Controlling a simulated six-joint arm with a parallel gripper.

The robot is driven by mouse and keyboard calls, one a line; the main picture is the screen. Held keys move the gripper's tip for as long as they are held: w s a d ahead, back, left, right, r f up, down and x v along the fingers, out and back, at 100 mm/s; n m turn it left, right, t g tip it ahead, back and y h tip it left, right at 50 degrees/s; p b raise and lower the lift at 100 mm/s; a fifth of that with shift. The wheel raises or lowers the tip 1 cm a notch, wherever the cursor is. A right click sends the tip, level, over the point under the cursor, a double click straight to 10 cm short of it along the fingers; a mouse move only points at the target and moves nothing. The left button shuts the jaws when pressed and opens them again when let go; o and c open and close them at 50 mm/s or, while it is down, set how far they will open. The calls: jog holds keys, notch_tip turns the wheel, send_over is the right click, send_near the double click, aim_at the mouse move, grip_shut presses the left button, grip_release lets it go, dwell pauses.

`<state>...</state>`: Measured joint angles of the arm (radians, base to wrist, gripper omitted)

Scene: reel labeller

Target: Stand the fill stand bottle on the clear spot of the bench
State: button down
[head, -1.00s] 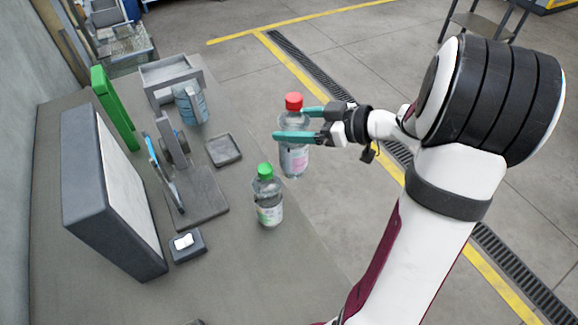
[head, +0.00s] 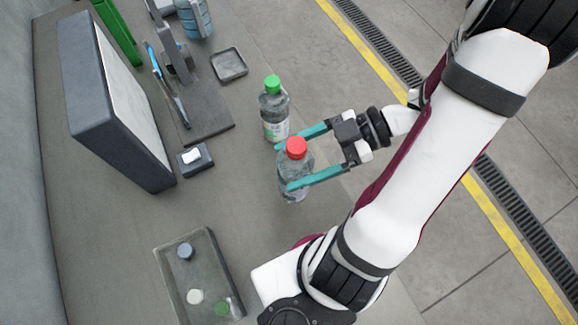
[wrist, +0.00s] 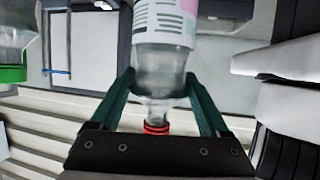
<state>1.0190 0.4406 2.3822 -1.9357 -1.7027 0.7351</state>
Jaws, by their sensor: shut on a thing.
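A clear bottle with a red cap and a pale label (head: 296,170) is between the teal fingers of my gripper (head: 284,167), which is shut on it below the cap. In the head view it shows over the bench (head: 110,240) near its right edge; I cannot tell whether its base touches. In the wrist view my gripper (wrist: 160,78) has the bottle (wrist: 163,70) between its fingers, and the label shows beyond them. A second clear bottle with a green cap (head: 274,112) stands upright just behind, partly covered by a finger.
A grey box with a white face (head: 110,100) and a labeller base (head: 205,110) stand to the left. A small square tray (head: 229,65) lies behind. A shallow tray (head: 165,255) with several caps lies in front. The bench between that tray and the bottles is bare.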

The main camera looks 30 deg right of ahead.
jog(key=shift+w+a+f, duration=0.6)
jog(key=shift+a+f, duration=0.2)
jog(key=shift+a, duration=0.05)
notch_tip(320, 180, down, 4)
jog(key=shift+r, duration=0.15)
grip_release()
jog(key=shift+d+r, duration=0.1)
jog(key=shift+d, duration=0.15)
jog(key=v, duration=1.1)
jog(key=shift+d, duration=0.2)
